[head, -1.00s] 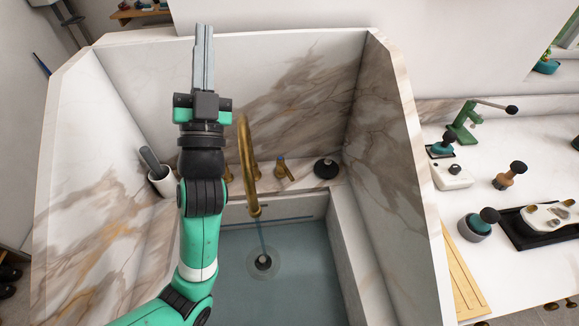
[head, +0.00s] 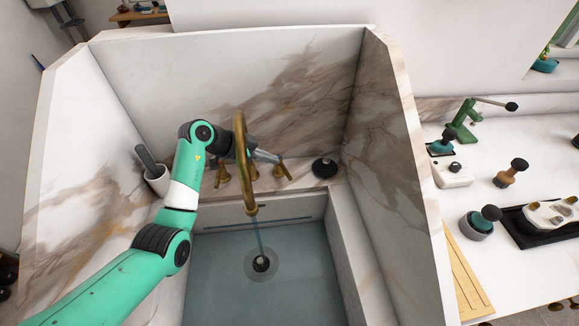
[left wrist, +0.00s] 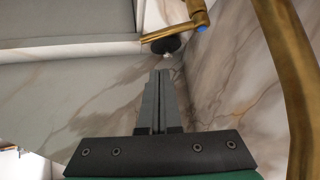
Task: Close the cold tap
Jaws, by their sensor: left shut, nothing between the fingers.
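The cold tap (head: 284,170) is a brass lever handle on the ledge right of the curved brass spout (head: 241,160). In the left wrist view, the cold tap (left wrist: 175,33) shows a blue mark and its lever points left. A thin stream of water (head: 260,235) falls from the spout. My left gripper (head: 274,158) reaches behind the spout, its fingertips close to the cold tap. In the left wrist view, my left gripper (left wrist: 160,76) is shut and empty, its tips below the lever in the picture. Whether they touch it I cannot tell. My right gripper is out of view.
The spout stands close to my left wrist. Another brass handle (head: 222,175) is left of the spout. A black round object (head: 325,167) sits on the ledge at the right, and a white cup (head: 157,178) at the left. Marble walls enclose the basin (head: 300,275).

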